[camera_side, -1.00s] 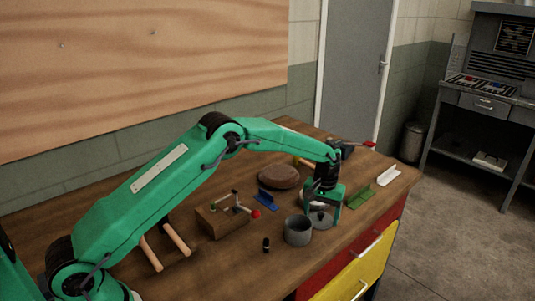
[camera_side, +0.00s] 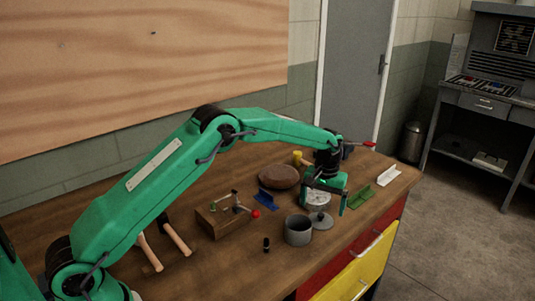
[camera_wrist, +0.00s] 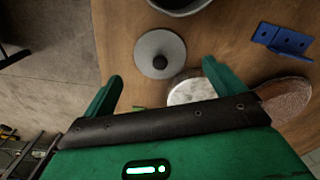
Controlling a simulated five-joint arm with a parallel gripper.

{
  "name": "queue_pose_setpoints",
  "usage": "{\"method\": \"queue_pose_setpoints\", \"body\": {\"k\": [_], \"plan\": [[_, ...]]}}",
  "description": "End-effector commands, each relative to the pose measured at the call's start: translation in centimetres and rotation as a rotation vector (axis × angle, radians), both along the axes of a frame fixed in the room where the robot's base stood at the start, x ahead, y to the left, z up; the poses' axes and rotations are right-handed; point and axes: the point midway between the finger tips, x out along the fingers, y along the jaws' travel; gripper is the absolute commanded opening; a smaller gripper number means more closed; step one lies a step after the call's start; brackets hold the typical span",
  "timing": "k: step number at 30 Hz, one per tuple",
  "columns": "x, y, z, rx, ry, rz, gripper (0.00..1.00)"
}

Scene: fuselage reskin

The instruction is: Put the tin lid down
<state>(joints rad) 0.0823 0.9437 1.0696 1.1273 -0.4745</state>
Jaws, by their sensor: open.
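The tin lid (camera_side: 320,221) is a grey disc with a dark knob. It lies knob up on the wooden bench, just right of the open grey tin (camera_side: 298,230). In the wrist view the lid (camera_wrist: 160,53) is whole, with a narrow gap between it and the tin (camera_wrist: 180,6). My gripper (camera_side: 324,204) is open and empty, behind and above the lid in the side view. In the wrist view my gripper's two green fingers (camera_wrist: 163,78) are spread wide, with the lid beyond their tips.
A pale round piece (camera_side: 318,199) lies under my gripper. A brown round pad (camera_side: 279,177), a blue bracket (camera_side: 266,199) and a wooden block with tools (camera_side: 225,222) stand left. A green bracket (camera_side: 361,197) and a white one (camera_side: 388,177) lie right. A small black item (camera_side: 266,244) is in front.

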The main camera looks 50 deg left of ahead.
Motion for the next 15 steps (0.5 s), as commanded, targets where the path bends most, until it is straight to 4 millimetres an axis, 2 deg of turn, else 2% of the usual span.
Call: {"method": "queue_pose_setpoints", "body": {"k": [9,15], "plan": [[0.0,0.0,5.3,-0.001,-0.001,0.0,0.95],[0.0,0.0,7.4,0.0,-0.001,0.0,0.95]]}}
